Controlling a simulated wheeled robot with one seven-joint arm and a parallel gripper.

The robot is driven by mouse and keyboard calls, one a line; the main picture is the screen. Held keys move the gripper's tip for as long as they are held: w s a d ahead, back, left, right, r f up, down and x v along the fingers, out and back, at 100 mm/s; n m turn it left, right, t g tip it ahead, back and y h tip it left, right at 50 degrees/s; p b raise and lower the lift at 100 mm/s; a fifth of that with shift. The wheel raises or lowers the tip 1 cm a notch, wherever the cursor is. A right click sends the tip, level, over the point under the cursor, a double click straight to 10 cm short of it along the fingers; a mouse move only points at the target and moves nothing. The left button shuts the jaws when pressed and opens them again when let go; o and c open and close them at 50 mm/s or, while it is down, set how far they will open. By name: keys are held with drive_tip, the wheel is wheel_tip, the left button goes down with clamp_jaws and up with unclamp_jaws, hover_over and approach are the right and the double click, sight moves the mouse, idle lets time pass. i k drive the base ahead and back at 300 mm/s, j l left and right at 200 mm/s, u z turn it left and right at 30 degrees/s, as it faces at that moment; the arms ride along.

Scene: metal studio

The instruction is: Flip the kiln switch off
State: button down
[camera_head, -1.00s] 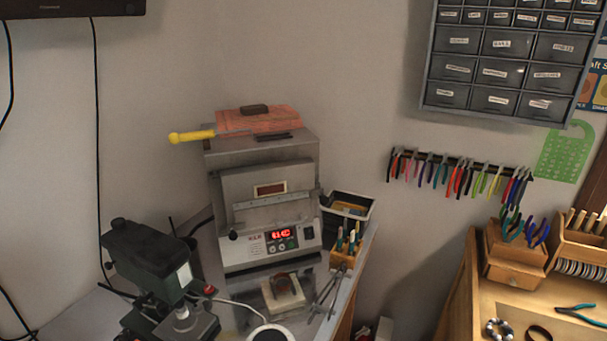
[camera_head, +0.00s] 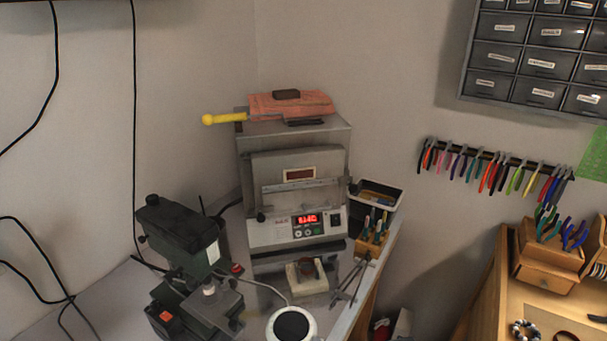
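The kiln (camera_head: 294,172) is a grey metal box on the workbench against the corner wall, left of the picture's middle. Its front panel has a lit red display (camera_head: 306,219) with a few buttons under it. A small dark rocker switch (camera_head: 336,219) sits at the panel's right end. The display is lit, but the switch is too small to tell which way it is tipped. My gripper is not in view.
A dark drill press (camera_head: 185,245) stands left of the kiln. A small block (camera_head: 307,278) and a round white-rimmed item (camera_head: 291,326) lie in front. A tool holder (camera_head: 371,244) and a bin (camera_head: 376,195) stand to the right. Pliers (camera_head: 495,170) hang on the wall.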

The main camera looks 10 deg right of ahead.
sight(336, 220)
drive_tip(key=i+l+u, duration=0.1)
drive_tip(key=u, duration=0.4)
drive_tip(key=i+l+u, duration=0.15)
drive_tip(key=u, duration=0.3)
drive_tip(key=l+u, duration=0.15)
drive_tip(key=u, duration=0.35)
drive_tip(key=i, duration=0.05)
